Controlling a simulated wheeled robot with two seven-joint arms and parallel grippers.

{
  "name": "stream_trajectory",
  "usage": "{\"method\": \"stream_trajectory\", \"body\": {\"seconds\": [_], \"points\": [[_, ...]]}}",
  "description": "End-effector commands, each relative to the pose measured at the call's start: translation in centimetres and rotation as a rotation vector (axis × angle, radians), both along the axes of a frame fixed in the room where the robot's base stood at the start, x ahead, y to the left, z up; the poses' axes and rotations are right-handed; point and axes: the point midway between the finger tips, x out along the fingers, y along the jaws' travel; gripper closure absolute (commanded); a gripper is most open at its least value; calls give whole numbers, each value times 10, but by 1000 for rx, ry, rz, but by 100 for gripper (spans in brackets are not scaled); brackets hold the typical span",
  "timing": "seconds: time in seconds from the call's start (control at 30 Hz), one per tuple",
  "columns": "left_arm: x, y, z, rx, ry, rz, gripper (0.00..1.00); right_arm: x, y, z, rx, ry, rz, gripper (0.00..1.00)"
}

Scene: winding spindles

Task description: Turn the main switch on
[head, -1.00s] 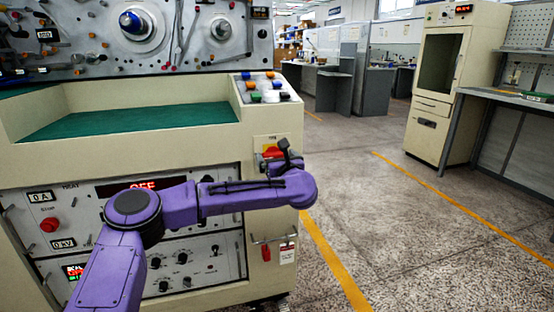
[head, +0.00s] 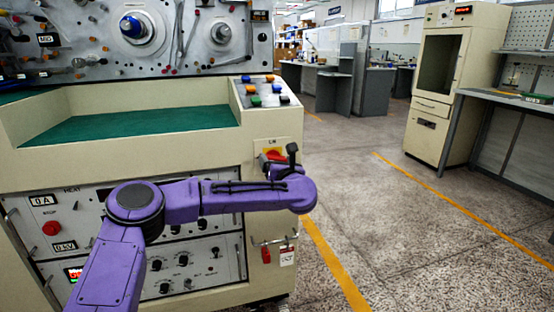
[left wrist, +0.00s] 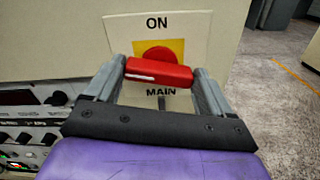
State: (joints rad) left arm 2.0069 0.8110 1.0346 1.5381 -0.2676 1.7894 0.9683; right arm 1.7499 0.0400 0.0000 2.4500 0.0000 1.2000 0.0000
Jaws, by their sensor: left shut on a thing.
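The main switch is a red handle (left wrist: 158,72) on a yellow square on a pale plate, marked ON above and MAIN below. In the left wrist view the handle lies nearly level, tilted slightly down to the right, with a white mark on its left part. My left gripper (left wrist: 160,78) is shut on the handle, one finger at each end. In the head view the red switch (head: 276,155) shows on the front of the cream machine, partly hidden by my left gripper (head: 272,165). My right gripper is not in view.
The cream machine (head: 180,150) fills the left, with a green shelf (head: 130,125) and coloured buttons (head: 264,90) above the switch. A red tag or lock (head: 266,254) hangs below it. Open floor (head: 380,230) lies to the right, before a cabinet (head: 440,90).

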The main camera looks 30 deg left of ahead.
Motion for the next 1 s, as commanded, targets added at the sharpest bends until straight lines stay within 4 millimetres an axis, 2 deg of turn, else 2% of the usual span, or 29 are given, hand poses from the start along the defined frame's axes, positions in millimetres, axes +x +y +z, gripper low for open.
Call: {"method": "stream_trajectory", "body": {"seconds": [0.07,1.0], "points": [[0,-1,5,47,53,-1,48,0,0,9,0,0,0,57],[2,-3,1,624,733,0,48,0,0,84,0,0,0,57]]}}
